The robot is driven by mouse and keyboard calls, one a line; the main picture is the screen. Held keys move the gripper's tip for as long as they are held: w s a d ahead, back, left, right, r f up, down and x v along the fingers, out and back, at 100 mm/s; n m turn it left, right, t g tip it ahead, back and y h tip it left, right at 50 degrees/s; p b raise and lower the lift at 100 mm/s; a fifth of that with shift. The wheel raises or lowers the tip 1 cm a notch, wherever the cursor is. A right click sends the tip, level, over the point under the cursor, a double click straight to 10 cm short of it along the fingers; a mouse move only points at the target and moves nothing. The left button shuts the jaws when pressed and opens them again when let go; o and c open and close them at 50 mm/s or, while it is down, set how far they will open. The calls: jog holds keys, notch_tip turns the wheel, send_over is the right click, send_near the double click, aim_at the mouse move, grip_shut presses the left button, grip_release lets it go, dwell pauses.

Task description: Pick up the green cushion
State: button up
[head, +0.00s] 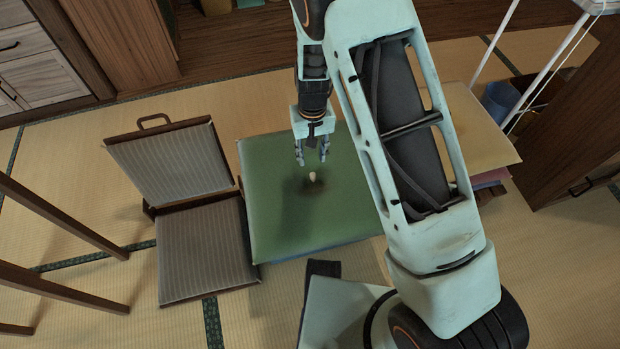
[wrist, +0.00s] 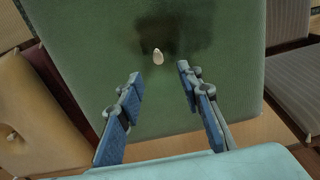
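The green cushion (head: 280,225) is a flat square in the middle of the head view, partly hidden on the right by my arm. It fills much of the wrist view (wrist: 85,45). A small pale egg-shaped object (head: 312,177) lies on it, amid a dark patch; it also shows in the wrist view (wrist: 158,57). My gripper (head: 313,160) points down over the cushion, close to the pale object. In the wrist view its two blue-padded fingers (wrist: 158,73) are apart with nothing between them. I cannot tell whether the fingertips touch the cushion.
A legless floor chair (head: 205,245) with striped upholstery stands close against the cushion's left side. A stack of cushions (head: 485,135) lies to the right, behind my arm. Wooden legs (head: 60,215) stand at the left. Tatami floor is clear beyond the green cushion.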

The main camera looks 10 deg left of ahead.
aim_at(313, 175)
notch_tip(313, 175, down, 10)
jog(key=b, duration=0.3)
jog(key=shift+w+d+b, duration=0.15)
jog(key=shift+b, duration=0.15)
jog(key=shift+r, duration=0.1)
jog(key=shift+c, duration=0.3)
grip_shut()
